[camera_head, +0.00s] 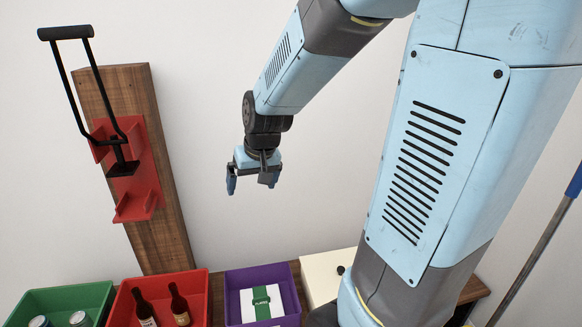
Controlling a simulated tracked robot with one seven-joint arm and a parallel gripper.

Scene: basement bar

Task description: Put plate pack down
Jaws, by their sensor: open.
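A white, square-looking pack with a green band (262,303), which looks like the plate pack, lies inside the purple bin (233,281). My gripper (250,185) hangs in the air well above that bin, pointing down. Its two fingers are apart with nothing between them. The gripper and the pack are clearly apart.
A green bin (30,302) holds cans (80,319). A wooden post (165,232) carries a red bracket (150,165) with a black-handled press. A white box (322,272) stands right of the purple bin.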

